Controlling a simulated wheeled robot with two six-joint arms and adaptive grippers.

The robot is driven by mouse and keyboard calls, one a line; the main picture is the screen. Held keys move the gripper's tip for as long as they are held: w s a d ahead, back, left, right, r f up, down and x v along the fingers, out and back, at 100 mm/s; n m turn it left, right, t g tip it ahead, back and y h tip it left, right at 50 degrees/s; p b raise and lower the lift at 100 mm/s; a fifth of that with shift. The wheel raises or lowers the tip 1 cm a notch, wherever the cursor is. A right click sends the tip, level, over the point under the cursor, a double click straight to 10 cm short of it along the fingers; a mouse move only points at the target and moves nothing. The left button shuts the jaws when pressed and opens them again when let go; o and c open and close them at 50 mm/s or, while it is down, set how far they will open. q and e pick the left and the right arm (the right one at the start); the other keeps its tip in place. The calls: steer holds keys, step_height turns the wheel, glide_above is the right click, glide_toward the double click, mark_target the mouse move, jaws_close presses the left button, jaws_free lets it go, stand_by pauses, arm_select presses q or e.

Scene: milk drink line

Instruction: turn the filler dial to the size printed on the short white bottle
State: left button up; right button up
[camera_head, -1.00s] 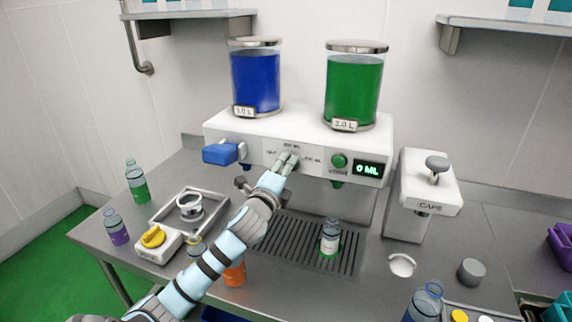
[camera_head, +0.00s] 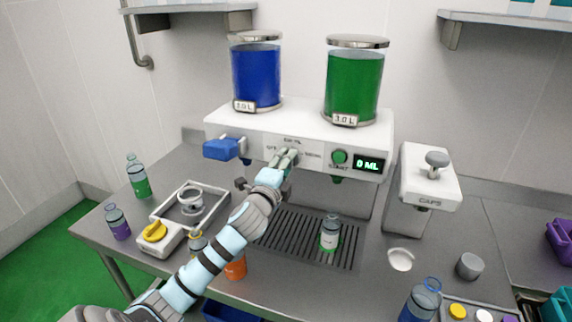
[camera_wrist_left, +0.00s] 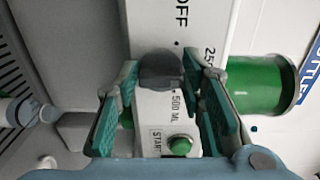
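The filler dial is a dark round knob (camera_wrist_left: 160,70) in the left wrist view, on a white panel marked OFF, 25-something and 500 ML. My left gripper (camera_head: 287,156) is at the front of the filler (camera_head: 236,125). In the left wrist view its green-padded fingertips (camera_wrist_left: 160,72) lie on both sides of the knob and appear to press on it. The knob's pointer cannot be made out. A short bottle with a white label and green band (camera_head: 330,236) stands upright on the drip grate; its print is too small to read. My right gripper is not in view.
The green START button (camera_head: 339,157) and a display reading 0 ML (camera_head: 368,164) are right of the dial. A blue lever (camera_head: 221,149) is to its left. The cap machine (camera_head: 428,180) stands at right. Several bottles are near the table's front and left.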

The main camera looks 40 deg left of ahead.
arm_select(q)
steer(key=o, duration=0.3)
steer(key=shift+s, duration=0.1)
steer(key=v, duration=1.2)
